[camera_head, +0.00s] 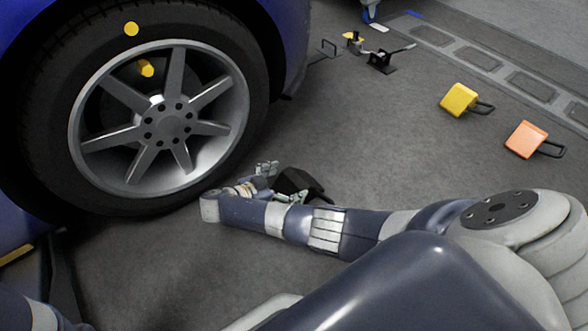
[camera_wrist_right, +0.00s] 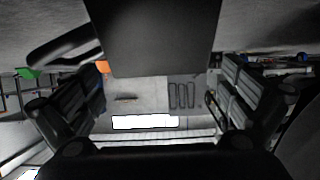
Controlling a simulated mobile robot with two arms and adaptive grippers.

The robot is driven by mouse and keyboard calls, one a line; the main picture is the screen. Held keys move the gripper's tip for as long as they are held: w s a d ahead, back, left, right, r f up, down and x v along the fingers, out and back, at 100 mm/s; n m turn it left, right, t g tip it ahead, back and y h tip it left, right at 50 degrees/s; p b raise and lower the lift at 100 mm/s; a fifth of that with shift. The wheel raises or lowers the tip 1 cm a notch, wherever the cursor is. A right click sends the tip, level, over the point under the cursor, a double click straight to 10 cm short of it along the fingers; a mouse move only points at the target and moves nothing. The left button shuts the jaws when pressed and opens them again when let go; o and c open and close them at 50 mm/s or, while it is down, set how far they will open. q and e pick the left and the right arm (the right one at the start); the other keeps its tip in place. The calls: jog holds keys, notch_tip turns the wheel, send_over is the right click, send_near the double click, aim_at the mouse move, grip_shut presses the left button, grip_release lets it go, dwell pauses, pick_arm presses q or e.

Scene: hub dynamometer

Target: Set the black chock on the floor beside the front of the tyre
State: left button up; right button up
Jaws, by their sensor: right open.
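The black chock (camera_head: 298,182) appears to rest on the floor, right of the lower part of the tyre (camera_head: 262,85), with my gripper partly in the space between them. In the right wrist view the chock (camera_wrist_right: 150,35) is a large dark block at the top centre, its black handle at the left. My right gripper (camera_head: 279,183) is open, its fingers pointing towards the chock. In the wrist view the fingers (camera_wrist_right: 163,85) stand wide apart, with a gap to the chock on both sides. Contact cannot be told. My left gripper is out of view.
A yellow chock (camera_head: 459,101) and an orange chock (camera_head: 526,139) lie on the floor at the right. A small black device (camera_head: 382,60) stands at the back. The blue car body (camera_head: 285,35) is above the wheel. The grey floor between is clear.

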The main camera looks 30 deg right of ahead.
jog(key=p+v, duration=0.2)
jog(key=v, duration=0.7)
jog(key=shift+a, duration=0.15)
jog(key=shift+r, duration=0.1)
